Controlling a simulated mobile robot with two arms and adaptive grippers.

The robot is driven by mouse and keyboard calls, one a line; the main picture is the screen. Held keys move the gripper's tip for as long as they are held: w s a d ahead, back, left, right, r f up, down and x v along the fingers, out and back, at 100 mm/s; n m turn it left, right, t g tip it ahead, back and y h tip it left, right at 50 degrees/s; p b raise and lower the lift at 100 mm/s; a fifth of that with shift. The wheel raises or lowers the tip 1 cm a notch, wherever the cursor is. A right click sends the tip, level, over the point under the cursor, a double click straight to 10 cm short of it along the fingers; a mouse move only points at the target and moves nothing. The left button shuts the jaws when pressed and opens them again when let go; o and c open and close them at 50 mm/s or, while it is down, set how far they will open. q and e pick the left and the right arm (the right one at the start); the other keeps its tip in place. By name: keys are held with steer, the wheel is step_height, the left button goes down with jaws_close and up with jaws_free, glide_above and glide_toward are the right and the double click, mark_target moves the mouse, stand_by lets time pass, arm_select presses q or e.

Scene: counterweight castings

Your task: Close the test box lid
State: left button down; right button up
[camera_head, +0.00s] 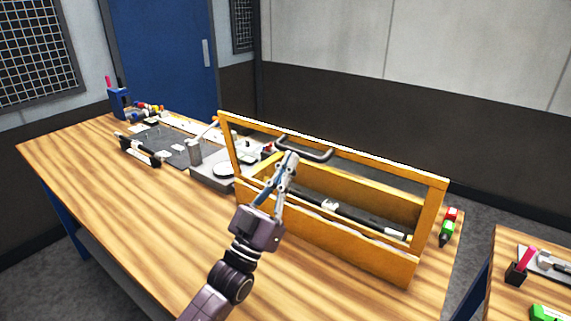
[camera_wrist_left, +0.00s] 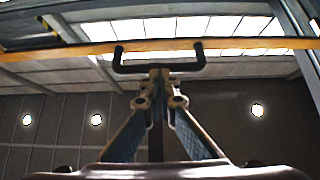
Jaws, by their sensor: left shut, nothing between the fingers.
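The test box (camera_head: 340,237) is an orange-yellow box on the wooden table. Its lid (camera_head: 345,150) is a yellow frame that stands raised and tilted, with the box interior visible through it. A dark U-shaped handle (camera_head: 318,156) is fixed near the lid's top bar. In the left wrist view the handle (camera_wrist_left: 160,69) hangs from the yellow bar (camera_wrist_left: 85,47). My left gripper (camera_head: 290,157) is shut and empty, its tips close to the handle. In the wrist view the tips (camera_wrist_left: 158,75) overlap the handle's lower edge; I cannot tell whether they touch. My right gripper is not in view.
A dark bar (camera_head: 345,217) lies inside the box. Grey equipment (camera_head: 212,172) and small tools crowd the table left of the box. A red and green item (camera_head: 448,228) lies at its right. The table's front left (camera_head: 120,210) is clear. Another table (camera_head: 505,245) stands at right.

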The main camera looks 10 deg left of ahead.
arm_select(q)
steer(key=w+d+f+g+y+p, duration=0.15)
steer(key=w+d+g, duration=0.3)
steer(key=w, duration=0.65)
steer(key=w+d+r+g+y+p, duration=0.1)
steer(key=w+d+g+y+p, duration=0.3)
steer(key=w, duration=0.7)
steer(key=w+d+f+b, duration=0.2)
steer(key=w+f+b, duration=0.2)
steer(key=f+b, duration=0.2)
steer(key=w+d+f+g+h+b, duration=0.1)
steer(key=w+f+b, duration=0.3)
steer(key=b, duration=0.7)
steer(key=shift+d+f, duration=0.4)
steer(key=shift+f, duration=0.8)
